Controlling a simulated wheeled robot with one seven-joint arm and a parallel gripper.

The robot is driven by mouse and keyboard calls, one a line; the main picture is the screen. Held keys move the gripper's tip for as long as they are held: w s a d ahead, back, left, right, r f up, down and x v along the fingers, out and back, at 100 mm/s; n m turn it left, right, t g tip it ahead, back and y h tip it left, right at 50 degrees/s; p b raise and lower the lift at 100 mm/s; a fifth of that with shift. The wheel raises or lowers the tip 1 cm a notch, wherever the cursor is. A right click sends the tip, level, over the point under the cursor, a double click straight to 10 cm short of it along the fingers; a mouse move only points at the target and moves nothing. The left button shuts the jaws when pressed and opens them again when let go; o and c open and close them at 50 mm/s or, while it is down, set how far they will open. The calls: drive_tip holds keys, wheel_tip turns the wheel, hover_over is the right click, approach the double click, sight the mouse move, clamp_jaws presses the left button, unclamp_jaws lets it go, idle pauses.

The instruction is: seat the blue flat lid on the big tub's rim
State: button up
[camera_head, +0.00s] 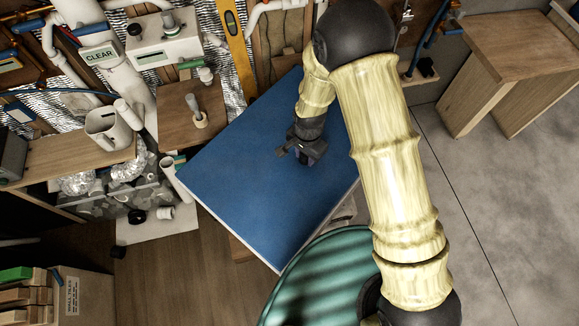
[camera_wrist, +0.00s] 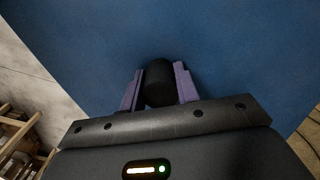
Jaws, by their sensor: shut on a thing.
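The blue flat lid (camera_head: 250,180) is a broad blue panel with a thin pale edge, in the middle of the head view. It also fills most of the wrist view (camera_wrist: 220,50). My gripper (camera_head: 303,158) is over the lid's upper right part. In the wrist view its two purple fingers (camera_wrist: 158,88) are shut on the lid's black round knob (camera_wrist: 158,80), one on each side. The big tub cannot be made out for certain. A small pale structure (camera_head: 345,212) shows under the lid's right edge; the lid hides the rest. I cannot tell whether the lid touches a rim.
Left of the lid, a wooden shelf (camera_head: 75,158) bears a white jug (camera_head: 105,130). A wooden board (camera_head: 185,130) and pipes crowd the wall behind. A wooden bench (camera_head: 515,50) stands at upper right. The grey floor (camera_head: 490,200) at right is clear.

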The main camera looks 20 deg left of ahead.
drive_tip(key=shift+f+b, duration=0.75)
drive_tip(key=shift+f, duration=0.3)
drive_tip(key=shift+f+b, duration=0.65)
drive_tip(key=shift+f, duration=0.2)
idle(1.1)
drive_tip(key=o, duration=1.2)
wheel_tip(320, 180, up, 17)
drive_tip(key=b, duration=0.3)
drive_tip(key=shift+r, duration=0.2)
drive_tip(key=shift+d, duration=0.1)
